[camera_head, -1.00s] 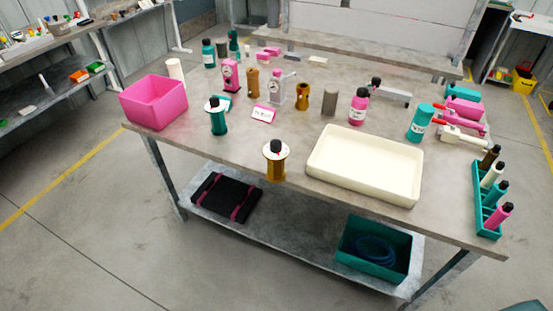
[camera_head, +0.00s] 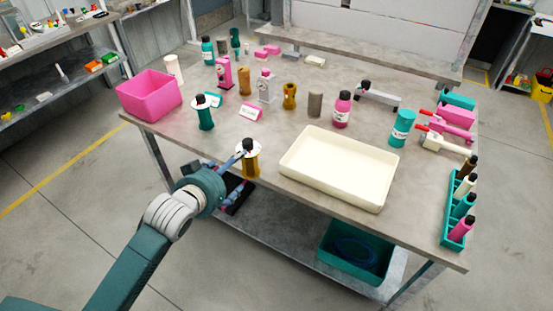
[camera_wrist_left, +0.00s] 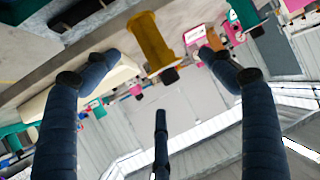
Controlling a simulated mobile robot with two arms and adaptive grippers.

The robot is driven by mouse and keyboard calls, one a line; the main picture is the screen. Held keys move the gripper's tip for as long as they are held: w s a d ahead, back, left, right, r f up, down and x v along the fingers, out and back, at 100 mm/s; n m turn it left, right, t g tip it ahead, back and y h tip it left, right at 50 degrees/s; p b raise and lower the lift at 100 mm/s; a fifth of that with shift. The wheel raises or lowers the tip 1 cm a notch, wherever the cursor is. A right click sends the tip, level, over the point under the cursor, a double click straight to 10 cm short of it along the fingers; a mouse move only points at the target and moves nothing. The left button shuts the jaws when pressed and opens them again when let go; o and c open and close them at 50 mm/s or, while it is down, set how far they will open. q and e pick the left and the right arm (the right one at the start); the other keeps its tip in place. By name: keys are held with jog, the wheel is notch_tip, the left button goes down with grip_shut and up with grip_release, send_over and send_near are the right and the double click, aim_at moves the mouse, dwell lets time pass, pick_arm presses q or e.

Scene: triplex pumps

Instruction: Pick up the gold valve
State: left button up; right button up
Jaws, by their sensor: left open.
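The gold valve (camera_head: 249,167) stands upright at the table's front edge, with a pale round flange and a black top. It also shows in the left wrist view (camera_wrist_left: 152,40), tilted in the picture, between the fingers. My left gripper (camera_head: 236,170) is open and empty, just left of the valve in the head view, with its fingers directed toward it. My right gripper is not in view.
A cream tray (camera_head: 340,165) lies right of the valve. A teal spool-like valve (camera_head: 205,118) and a pink bin (camera_head: 150,95) stand to the left. Bottles and several parts stand behind. A teal rack (camera_head: 461,208) is at the right edge.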

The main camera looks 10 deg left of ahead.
aim_at(250, 161)
pick_arm(q)
jog(key=w, duration=0.3)
jog(key=w+d+f+p, duration=0.1)
jog(key=w, duration=0.2)
jog(key=w+d+f+p, duration=0.1)
jog(key=w, duration=0.3)
jog(key=shift+w, duration=0.1)
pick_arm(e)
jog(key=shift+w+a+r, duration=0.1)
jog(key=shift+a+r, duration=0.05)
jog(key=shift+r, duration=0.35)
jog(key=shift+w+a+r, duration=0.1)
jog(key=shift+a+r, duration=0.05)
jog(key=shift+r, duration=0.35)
pick_arm(q)
jog(key=shift+c, duration=0.3)
jog(key=c, duration=2)
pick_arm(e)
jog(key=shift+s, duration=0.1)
pick_arm(q)
jog(key=shift+o, duration=0.2)
jog(key=shift+r, duration=0.1)
